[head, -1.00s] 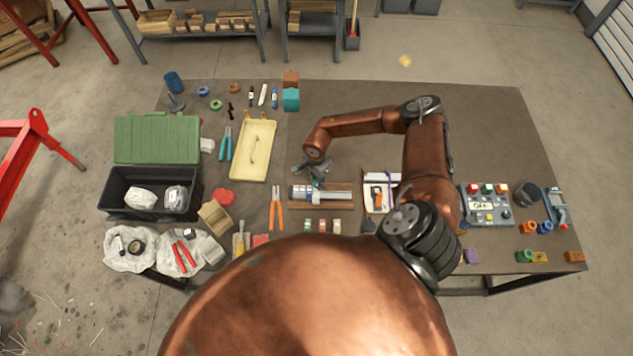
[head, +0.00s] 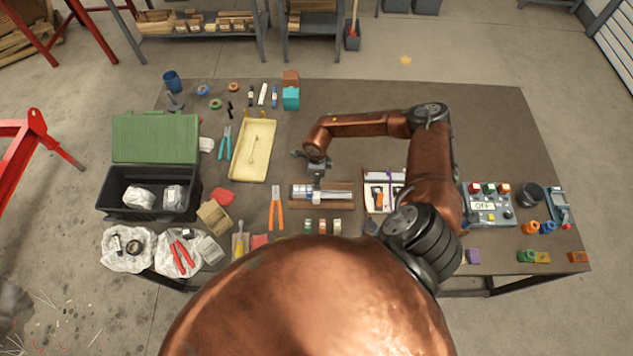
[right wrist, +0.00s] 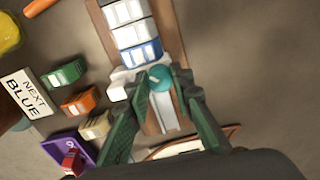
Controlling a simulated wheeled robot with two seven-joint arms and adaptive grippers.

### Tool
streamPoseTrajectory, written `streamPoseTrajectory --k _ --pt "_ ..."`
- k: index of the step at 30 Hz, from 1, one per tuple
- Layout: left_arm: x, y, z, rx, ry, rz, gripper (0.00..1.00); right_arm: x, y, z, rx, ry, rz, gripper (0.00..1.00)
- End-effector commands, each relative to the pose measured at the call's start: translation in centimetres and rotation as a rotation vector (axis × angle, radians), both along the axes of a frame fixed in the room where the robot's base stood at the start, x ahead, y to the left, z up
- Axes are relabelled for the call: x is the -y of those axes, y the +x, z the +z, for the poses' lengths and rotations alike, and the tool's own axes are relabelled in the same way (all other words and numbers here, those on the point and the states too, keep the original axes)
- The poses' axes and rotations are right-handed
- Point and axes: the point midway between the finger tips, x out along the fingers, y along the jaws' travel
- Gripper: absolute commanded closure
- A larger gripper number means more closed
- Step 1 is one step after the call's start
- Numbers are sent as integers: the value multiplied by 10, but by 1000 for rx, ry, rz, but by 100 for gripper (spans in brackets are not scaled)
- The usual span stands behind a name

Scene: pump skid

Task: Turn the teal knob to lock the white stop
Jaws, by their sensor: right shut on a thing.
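The teal knob (right wrist: 160,77) sits between the fingertips of my right gripper (right wrist: 162,86) in the right wrist view, and the gripper is shut on it. The knob is hidden there by the gripper. My left gripper is not in view.
Several small coloured blocks (head: 322,226) lie in front of the board. Orange-handled pliers (head: 276,208) lie to its left. A white tray (head: 373,203) is close on its right, and a panel reading OFF (head: 484,206) stands farther right.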

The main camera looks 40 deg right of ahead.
Motion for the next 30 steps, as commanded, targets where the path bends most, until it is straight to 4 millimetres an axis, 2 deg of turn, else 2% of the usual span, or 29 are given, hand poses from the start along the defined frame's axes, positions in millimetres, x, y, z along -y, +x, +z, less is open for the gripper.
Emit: streamPoseTrajectory --k 18,30 --pt "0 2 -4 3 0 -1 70 2 3 2 7 -2 -554 100" --pt "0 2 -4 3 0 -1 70 2 4 3 7 0 -742 100"
